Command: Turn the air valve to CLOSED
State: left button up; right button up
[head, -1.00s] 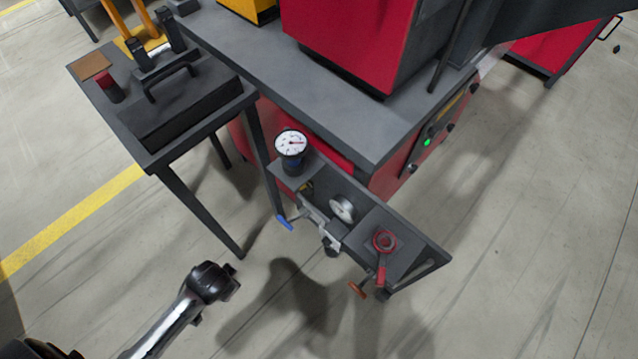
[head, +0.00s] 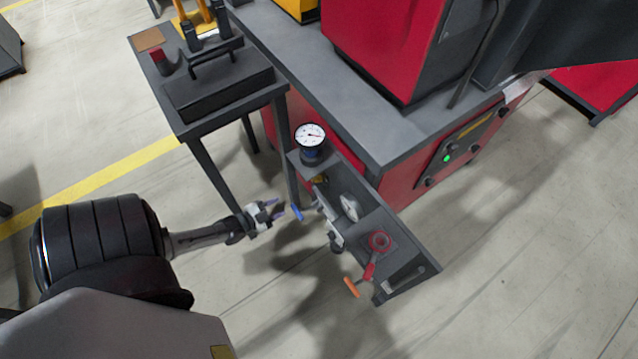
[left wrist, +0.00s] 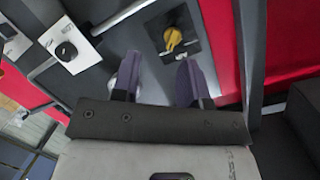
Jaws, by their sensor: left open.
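A small bench panel (head: 400,255) on the red machine's front carries several fittings. A blue lever handle (head: 296,212) sticks out at its left end, and a yellow part (head: 319,180) sits just above. In the left wrist view a yellow knob (left wrist: 172,38) stands on a dark square plate, ahead of the fingers. I cannot read any label, so I cannot tell which fitting is the air valve or its setting. My left gripper (head: 274,209) is open and empty, just left of the blue handle; its two purple fingers also show in the left wrist view (left wrist: 158,80). My right gripper is out of view.
A round gauge (head: 310,138) stands at the panel's left end. A red wheel (head: 379,241), a red lever and an orange handle (head: 352,287) are at its right. A dark side table (head: 195,128) with a black case stands behind my left arm. Floor in front is free.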

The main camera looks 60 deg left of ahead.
aim_at(313, 181)
pick_arm(q)
jog(key=shift+w+a+r+m+t+b, duration=0.1)
jog(key=shift+w+r+m+t+b, duration=0.4)
jog(key=shift+w, duration=1.85)
jog(key=shift+w+a+r+m+t+b, duration=0.1)
jog(key=shift+w+r+t+b, duration=0.35)
jog(key=shift+w+b, duration=1.35)
jog(key=shift+w+a+r+m+t+b, duration=0.2)
jog(key=shift+w+r, duration=0.5)
jog(key=shift+w, duration=2.2)
jog(key=shift+d, duration=0.15)
grip_shut()
